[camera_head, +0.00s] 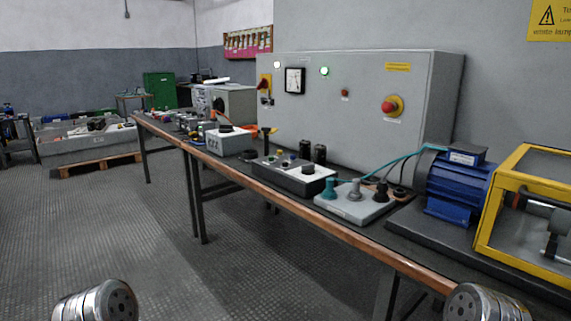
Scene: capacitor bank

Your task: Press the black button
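A black round button-like cap (308,169) sits on the pale top of a dark control box (290,180) on the long bench. Another black round cap (225,128) sits on a light grey box (228,140) further back on the bench. I cannot tell from this view which one is the black button. Neither gripper is in view.
The wood-edged bench (305,203) runs from back left to front right. A grey cabinet (350,120) with a red emergency stop (392,105) stands behind it. A plug board (355,203), blue motor (455,185) and yellow guard frame (487,220) are at right. Floor before the bench is clear.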

